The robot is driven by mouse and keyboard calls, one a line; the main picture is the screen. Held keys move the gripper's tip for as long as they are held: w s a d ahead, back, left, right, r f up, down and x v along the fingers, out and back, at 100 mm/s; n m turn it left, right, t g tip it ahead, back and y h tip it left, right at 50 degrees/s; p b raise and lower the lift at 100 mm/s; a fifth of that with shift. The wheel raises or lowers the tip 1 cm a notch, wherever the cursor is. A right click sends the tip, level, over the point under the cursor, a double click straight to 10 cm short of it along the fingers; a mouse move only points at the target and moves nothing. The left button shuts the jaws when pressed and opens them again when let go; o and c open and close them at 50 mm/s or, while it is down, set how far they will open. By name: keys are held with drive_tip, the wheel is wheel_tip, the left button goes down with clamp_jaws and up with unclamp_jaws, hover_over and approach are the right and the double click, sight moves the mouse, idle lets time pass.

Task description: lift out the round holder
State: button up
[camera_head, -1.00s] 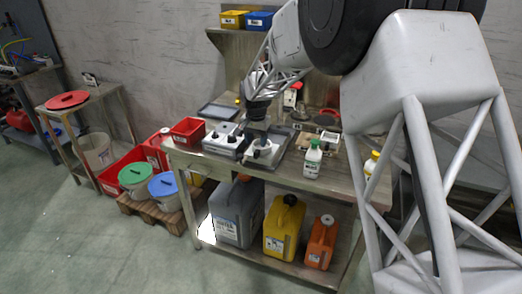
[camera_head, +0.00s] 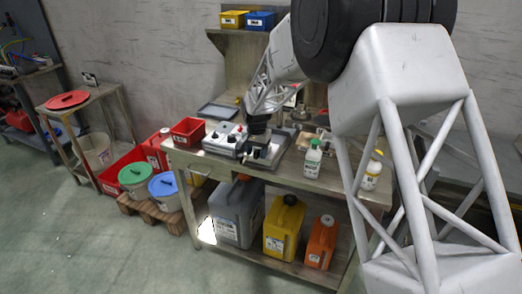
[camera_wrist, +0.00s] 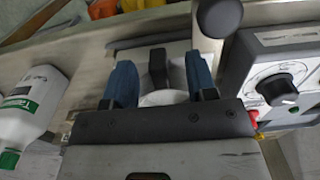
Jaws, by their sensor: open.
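The round holder shows in the wrist view as a pale round body with a dark upright grip (camera_wrist: 158,68). My gripper (camera_wrist: 160,82) is open, with one blue finger on each side of that grip. Gaps show on both sides, and I cannot tell whether either finger touches. The holder's lower part is hidden behind the gripper's body. In the head view my gripper (camera_head: 257,152) is low over the grey tray (camera_head: 281,146) on the workbench and hides most of the holder.
A grey control box (camera_head: 225,139) with knobs stands close left of my gripper. A white bottle with a green label (camera_head: 312,160) stands to the right, and a yellow-capped bottle (camera_head: 372,172) farther right. A red bin (camera_head: 188,130) is at the bench's left end.

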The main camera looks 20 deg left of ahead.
drive_tip(key=shift+f, duration=0.25)
drive_tip(key=shift+c, duration=0.3)
clamp_jaws()
